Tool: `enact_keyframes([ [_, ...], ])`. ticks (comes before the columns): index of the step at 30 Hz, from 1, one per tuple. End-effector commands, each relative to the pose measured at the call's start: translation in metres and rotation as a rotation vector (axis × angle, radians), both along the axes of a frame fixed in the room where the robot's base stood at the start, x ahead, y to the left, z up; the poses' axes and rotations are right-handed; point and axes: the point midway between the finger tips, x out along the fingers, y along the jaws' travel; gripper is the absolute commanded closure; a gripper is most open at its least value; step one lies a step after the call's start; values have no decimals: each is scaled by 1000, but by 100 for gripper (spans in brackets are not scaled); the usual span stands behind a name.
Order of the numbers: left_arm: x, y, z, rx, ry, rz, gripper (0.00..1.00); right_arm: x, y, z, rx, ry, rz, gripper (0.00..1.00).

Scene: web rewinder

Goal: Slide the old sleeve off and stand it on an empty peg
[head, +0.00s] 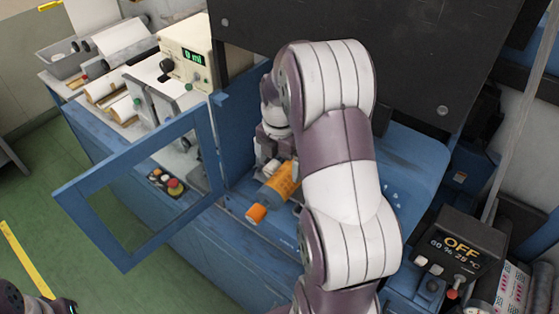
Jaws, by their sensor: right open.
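A grey cylinder (268,198) with an orange end (256,213) sticks out toward the front left, inside the blue machine. An orange band (284,180) wraps its farther part; I cannot tell whether this band is the old sleeve. My right gripper (270,160) is open, just behind and above the cylinder, and my right arm covers much of this area. Whether the fingers touch the cylinder is hidden. Part of my left arm's end (42,302) shows in the bottom left corner, far from the machine; its fingers cannot be made out. I cannot make out an empty peg.
A blue framed door (140,188) stands open at the left. Beyond it, a worktop holds beige rolls (104,88), a grey tray (66,66) and a cream box (186,50) reading "0 ml". A control box (460,242) reading "OFF" stands at the right.

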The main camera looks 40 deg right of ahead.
Motion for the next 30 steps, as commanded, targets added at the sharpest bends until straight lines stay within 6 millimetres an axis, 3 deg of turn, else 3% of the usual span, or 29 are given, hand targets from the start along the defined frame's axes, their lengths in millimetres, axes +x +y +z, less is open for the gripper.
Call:
enact_keyframes([
  [12,0,-1,-57,0,0,0,65,0,0,-65,0,0,-2,0],
  [18,0,-1,-69,0,0,0,65,0,0,-89,0,0,-2,0],
  [29,0,-1,-71,0,0,0,65,0,0,-96,-1,-1,-2,0],
  [30,0,-1,-71,0,0,0,65,0,0,-96,-1,-1,-2,10],
])
